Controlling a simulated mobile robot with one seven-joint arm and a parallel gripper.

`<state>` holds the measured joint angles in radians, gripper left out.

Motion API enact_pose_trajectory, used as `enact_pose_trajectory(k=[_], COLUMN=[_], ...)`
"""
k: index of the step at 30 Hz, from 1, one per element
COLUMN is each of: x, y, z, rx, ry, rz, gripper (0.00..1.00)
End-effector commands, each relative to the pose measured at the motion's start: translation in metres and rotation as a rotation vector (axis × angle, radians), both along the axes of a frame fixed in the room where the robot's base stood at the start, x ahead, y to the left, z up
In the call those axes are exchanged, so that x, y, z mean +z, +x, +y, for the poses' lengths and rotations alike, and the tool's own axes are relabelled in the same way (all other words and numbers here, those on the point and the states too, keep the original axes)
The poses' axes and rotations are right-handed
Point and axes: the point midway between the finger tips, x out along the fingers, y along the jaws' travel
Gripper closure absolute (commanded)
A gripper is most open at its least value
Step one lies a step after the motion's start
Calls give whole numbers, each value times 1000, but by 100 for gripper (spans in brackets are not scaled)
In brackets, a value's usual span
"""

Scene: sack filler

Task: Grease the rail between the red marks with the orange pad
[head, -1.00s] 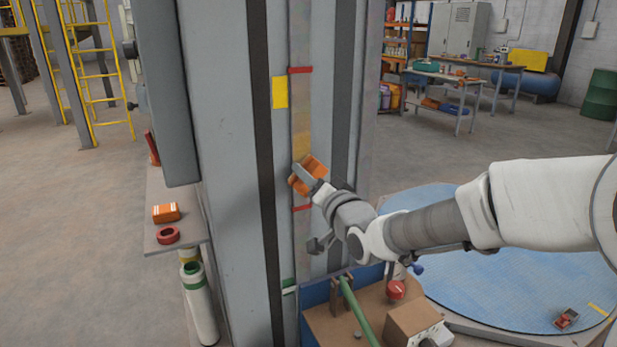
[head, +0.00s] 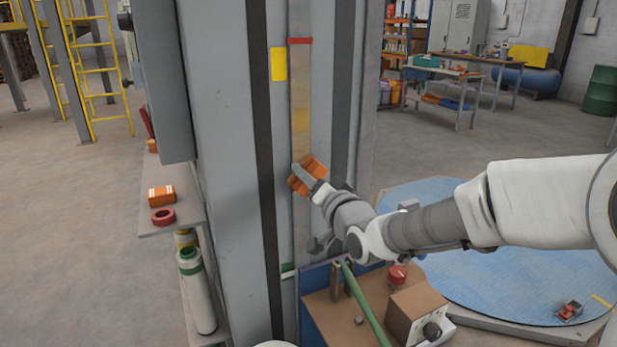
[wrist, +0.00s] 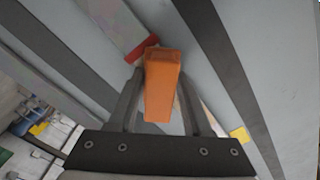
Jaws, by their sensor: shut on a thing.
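My gripper (head: 308,177) is shut on the orange pad (head: 300,180) and holds it at the rail (head: 301,75); I cannot tell whether it touches. The upper red mark (head: 300,41) is well above the pad. The lower red mark is hidden in the head view; a red mark (wrist: 142,47) shows in the wrist view right beside the far end of the pad (wrist: 162,85). The rail just above the pad has a yellowish, slick-looking stretch (head: 301,125); higher up it looks duller.
A yellow plate (head: 279,64) is on the column left of the rail. A shelf at left holds an orange box (head: 161,195) and a red ring (head: 162,216). Below my arm is a bench (head: 330,310) with a green bar (head: 364,305) and a brown box (head: 415,310).

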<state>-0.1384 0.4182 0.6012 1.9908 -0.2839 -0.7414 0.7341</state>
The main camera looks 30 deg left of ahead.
Motion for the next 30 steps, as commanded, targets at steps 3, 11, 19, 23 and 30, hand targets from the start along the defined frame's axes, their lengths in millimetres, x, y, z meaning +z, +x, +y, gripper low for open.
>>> enact_pose_trajectory(k=[3,11,19,23,30], x=[17,38,48,60,76], y=[0,-1,-1,-1,0], z=[0,-1,-1,0,1], rx=[0,0,0,1,0], ry=[5,5,4,5,4], rz=[-7,-7,-6,-6,-6], gripper=[95,95,95,95,95])
